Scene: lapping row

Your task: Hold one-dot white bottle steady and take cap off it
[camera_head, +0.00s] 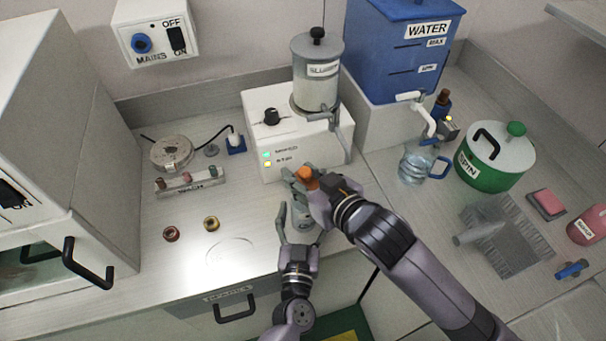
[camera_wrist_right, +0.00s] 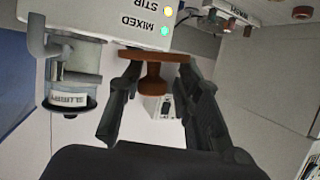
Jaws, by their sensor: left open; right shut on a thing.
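My right gripper (camera_head: 309,182) is shut on an orange-brown cap (camera_head: 306,174). In the right wrist view the cap (camera_wrist_right: 155,75) shows a wide disc and a knob between the two fingers (camera_wrist_right: 160,98). A pale bottle (camera_head: 302,221) stands on the counter below, partly covered by my right gripper. Its dots cannot be made out. My left gripper (camera_head: 299,224) is open, with its fingers around the bottle.
A white mixer box (camera_head: 262,140) with the slurry vessel (camera_head: 316,75) stands right behind the bottle. A clear jug (camera_head: 412,168) and a green spin pot (camera_head: 486,165) are at the right. A wash rack (camera_head: 190,183) and two small round pieces lie left; the front-left counter is clear.

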